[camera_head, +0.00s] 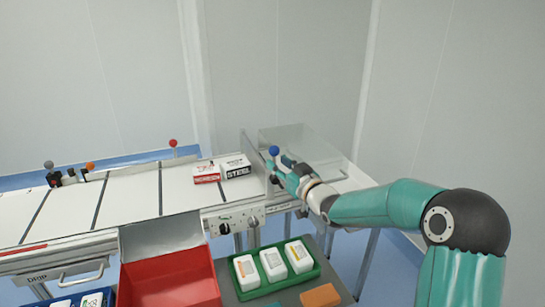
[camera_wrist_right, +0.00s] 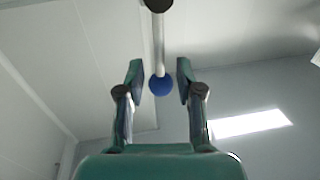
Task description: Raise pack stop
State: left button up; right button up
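A blue ball knob (camera_head: 274,150) stands at the right end of the conveyor, beside a clear panel. In the right wrist view the same knob (camera_wrist_right: 160,85) sits at the end of a pale rod. My right gripper (camera_head: 283,165) is at the knob, coming from the right. Its two fingers (camera_wrist_right: 160,76) are apart, one each side of the knob, with a gap showing on both sides. How deep the knob sits between them is unclear. No part is labelled as the pack stop. My left gripper is not in view.
A red-and-white box (camera_head: 206,173) and a black-and-white box (camera_head: 236,167) lie on the conveyor (camera_head: 130,200), left of the knob. A red-knobbed post (camera_head: 173,144) stands behind. In front are a red bin (camera_head: 170,280) and a green tray (camera_head: 275,283) holding white packs.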

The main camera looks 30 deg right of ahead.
aim_at(275, 161)
jog(key=shift+w+p, duration=0.3)
jog(key=shift+w, duration=1.4)
grip_shut()
